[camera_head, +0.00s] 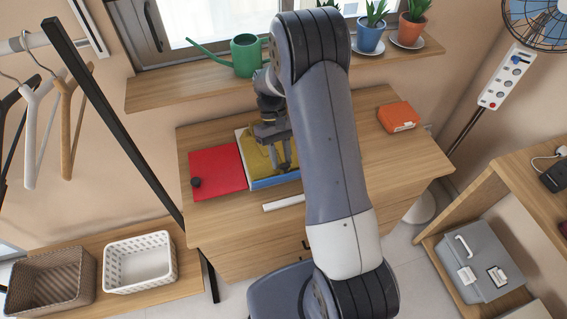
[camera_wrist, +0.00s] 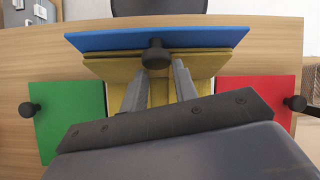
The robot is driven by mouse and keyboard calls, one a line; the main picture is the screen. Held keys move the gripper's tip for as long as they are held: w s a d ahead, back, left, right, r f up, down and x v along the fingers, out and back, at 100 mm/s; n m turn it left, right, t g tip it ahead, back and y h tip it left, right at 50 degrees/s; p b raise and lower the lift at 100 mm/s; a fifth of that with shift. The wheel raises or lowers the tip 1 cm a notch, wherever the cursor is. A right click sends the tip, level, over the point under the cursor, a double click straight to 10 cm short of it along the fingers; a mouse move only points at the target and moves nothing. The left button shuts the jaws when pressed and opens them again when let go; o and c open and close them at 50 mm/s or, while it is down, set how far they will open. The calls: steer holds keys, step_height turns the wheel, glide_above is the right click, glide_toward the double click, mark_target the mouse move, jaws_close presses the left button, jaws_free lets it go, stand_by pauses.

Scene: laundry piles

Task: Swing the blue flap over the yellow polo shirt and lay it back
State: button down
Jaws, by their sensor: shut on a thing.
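A folding board lies on the wooden dresser, with a red flap (camera_head: 217,171) and a blue flap (camera_head: 276,182). The yellow polo shirt (camera_head: 257,152) lies on the board's middle, partly hidden by my arm. In the wrist view the blue flap (camera_wrist: 205,38) is a foreshortened strip with a black knob (camera_wrist: 156,58), beyond the folded yellow shirt (camera_wrist: 205,66). My gripper (camera_wrist: 160,66) is shut on this knob. A green flap (camera_wrist: 68,118) lies at the left and the red flap (camera_wrist: 258,90) at the right. The flap's exact tilt is unclear.
An orange pouch (camera_head: 398,117) lies on the dresser's right side. A white strip (camera_head: 283,203) lies near its front edge. A green watering can (camera_head: 241,56) and potted plants stand on the windowsill behind. A basket (camera_head: 140,263) stands lower left.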

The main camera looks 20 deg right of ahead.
steer(key=shift+w+d+f, duration=0.1)
steer(key=shift+w+f, duration=0.25)
steer(key=shift+w, duration=0.3)
steer(key=c, duration=2)
jaws_free()
steer(key=shift+d+r, duration=0.1)
steer(key=shift+d, duration=0.15)
steer(key=o, duration=0.9)
steer(key=shift+s+a, duration=0.15)
steer(key=shift+r, duration=0.1)
steer(key=b+v, duration=0.1)
steer(key=v, duration=0.9)
steer(key=shift+r, duration=0.3)
